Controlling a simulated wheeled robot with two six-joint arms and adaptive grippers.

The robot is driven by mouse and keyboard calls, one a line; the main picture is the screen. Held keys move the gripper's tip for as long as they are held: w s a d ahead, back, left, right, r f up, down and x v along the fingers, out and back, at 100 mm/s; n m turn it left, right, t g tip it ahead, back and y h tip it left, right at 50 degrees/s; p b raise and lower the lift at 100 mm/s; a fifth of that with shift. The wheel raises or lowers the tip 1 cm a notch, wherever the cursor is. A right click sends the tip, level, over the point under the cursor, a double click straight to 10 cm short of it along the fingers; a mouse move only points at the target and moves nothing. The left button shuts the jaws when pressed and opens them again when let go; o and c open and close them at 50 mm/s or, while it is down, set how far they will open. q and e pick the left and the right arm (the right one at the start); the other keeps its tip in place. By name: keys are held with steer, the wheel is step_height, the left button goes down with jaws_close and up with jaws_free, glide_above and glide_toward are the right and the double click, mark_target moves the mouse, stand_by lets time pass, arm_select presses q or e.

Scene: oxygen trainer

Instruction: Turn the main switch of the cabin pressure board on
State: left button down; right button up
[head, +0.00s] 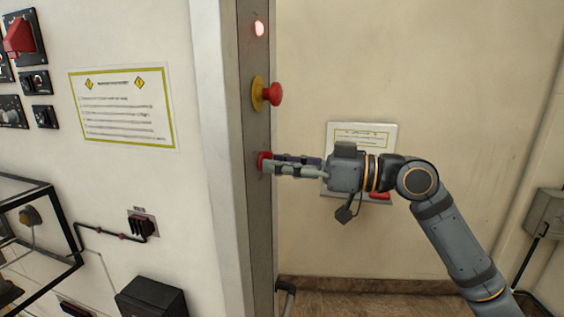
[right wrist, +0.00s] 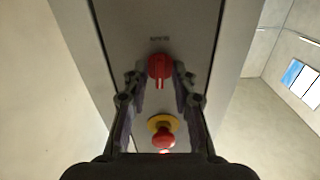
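The main switch is a red rotary knob (head: 263,160) on the narrow grey panel edge in the head view. In the right wrist view the same knob (right wrist: 160,66) shows with pale marks at its lower end and a small, unreadable label beyond it. My right gripper (head: 270,164) reaches it from the right, with its fingertips at the knob. In the right wrist view my right gripper (right wrist: 160,75) has one finger on each side of the knob. It looks open, with slim gaps beside the knob. My left gripper is not in view.
A red mushroom button (head: 274,94) on a yellow base (head: 258,94) sits above the knob, with a lit red lamp (head: 259,28) higher up. A notice (head: 122,106) and black controls are on the white wall at left. A placard (head: 361,138) is behind my right arm.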

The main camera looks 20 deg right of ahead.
jaws_close()
steer(key=shift+m, duration=0.4)
steer(key=shift+m+p, duration=0.5)
steer(key=shift+m, duration=3.1)
steer(key=shift+o, duration=1.4)
jaws_free()
